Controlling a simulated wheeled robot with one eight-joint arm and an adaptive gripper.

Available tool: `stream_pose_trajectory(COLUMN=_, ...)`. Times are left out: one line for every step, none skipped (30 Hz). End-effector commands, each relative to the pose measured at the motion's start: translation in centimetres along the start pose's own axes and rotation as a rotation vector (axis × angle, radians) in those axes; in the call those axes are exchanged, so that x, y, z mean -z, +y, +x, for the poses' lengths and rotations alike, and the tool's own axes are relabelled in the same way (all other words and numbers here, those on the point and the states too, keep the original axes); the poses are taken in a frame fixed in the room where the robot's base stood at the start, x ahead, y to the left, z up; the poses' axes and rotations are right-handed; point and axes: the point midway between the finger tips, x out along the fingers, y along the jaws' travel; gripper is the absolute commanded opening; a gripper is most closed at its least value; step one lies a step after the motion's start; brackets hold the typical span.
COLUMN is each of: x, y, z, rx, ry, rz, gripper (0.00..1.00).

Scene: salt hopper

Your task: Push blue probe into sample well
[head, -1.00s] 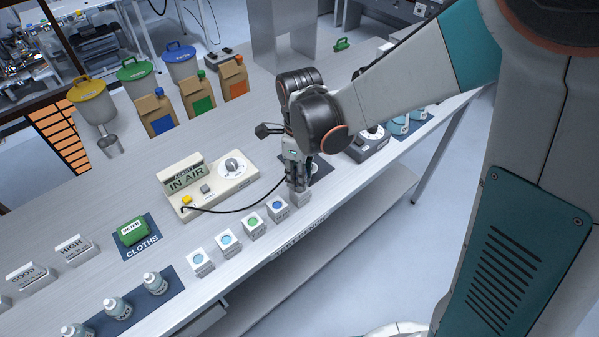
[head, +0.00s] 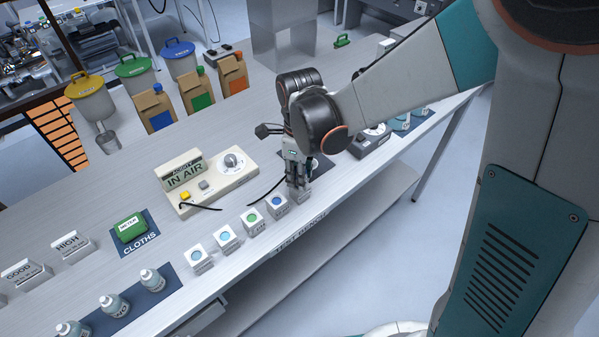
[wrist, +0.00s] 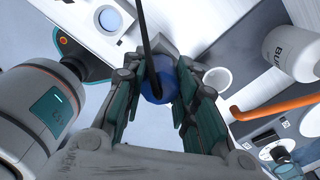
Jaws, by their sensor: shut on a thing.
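The blue probe (wrist: 158,88) is between the fingers of my gripper in the wrist view, with its black cable rising across it. My gripper (head: 298,190) points down and is shut on the probe. In the head view the fingers hide the probe. They are at a pale block (head: 303,197) at the right end of a row of white blocks. Its top is mostly covered, so I cannot tell whether the probe tip is inside a well. The meter (head: 208,184) has a dial, and its display reads "IN AIR".
White blocks with blue (head: 277,202), green (head: 251,217) and pale blue (head: 196,253) round tops stand left of my gripper along the bench's front edge. A green item (head: 131,228) lies on the cloths mat. Small bottles (head: 115,305) stand front left. A dial box (head: 370,141) is behind right.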

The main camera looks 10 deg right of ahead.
Motion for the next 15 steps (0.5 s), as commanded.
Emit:
stream_pose_trajectory(x=0.00, y=0.00, z=0.16, rx=0.000, ry=0.000, rz=0.000, gripper=0.00)
stream_pose_trajectory(x=0.00, y=0.00, z=0.22, rx=0.000, ry=0.000, rz=0.000, gripper=0.00)
stream_pose_trajectory(x=0.00, y=0.00, z=0.29, rx=0.000, ry=0.000, rz=0.000, gripper=0.00)
stream_pose_trajectory(x=0.00, y=0.00, z=0.34, rx=0.000, ry=0.000, rz=0.000, gripper=0.00)
stream_pose_trajectory(x=0.00, y=0.00, z=0.40, rx=0.000, ry=0.000, rz=0.000, gripper=0.00)
stream_pose_trajectory(x=0.00, y=0.00, z=0.47, rx=0.000, ry=0.000, rz=0.000, gripper=0.00)
stream_pose_trajectory(x=0.00, y=0.00, z=0.52, rx=0.000, ry=0.000, rz=0.000, gripper=0.00)
stream_pose_trajectory(x=0.00, y=0.00, z=0.58, rx=0.000, ry=0.000, rz=0.000, gripper=0.00)
stream_pose_trajectory(x=0.00, y=0.00, z=0.65, rx=0.000, ry=0.000, rz=0.000, gripper=0.00)
stream_pose_trajectory(x=0.00, y=0.00, z=0.70, rx=0.000, ry=0.000, rz=0.000, gripper=0.00)
stream_pose_trajectory(x=0.00, y=0.00, z=0.76, rx=0.000, ry=0.000, rz=0.000, gripper=0.00)
stream_pose_trajectory(x=0.00, y=0.00, z=0.83, rx=0.000, ry=0.000, rz=0.000, gripper=0.00)
stream_pose_trajectory(x=0.00, y=0.00, z=0.89, rx=0.000, ry=0.000, rz=0.000, gripper=0.00)
stream_pose_trajectory(x=0.00, y=0.00, z=0.94, rx=0.000, ry=0.000, rz=0.000, gripper=0.00)
stream_pose_trajectory(x=0.00, y=0.00, z=1.01, rx=0.000, ry=0.000, rz=0.000, gripper=0.00)
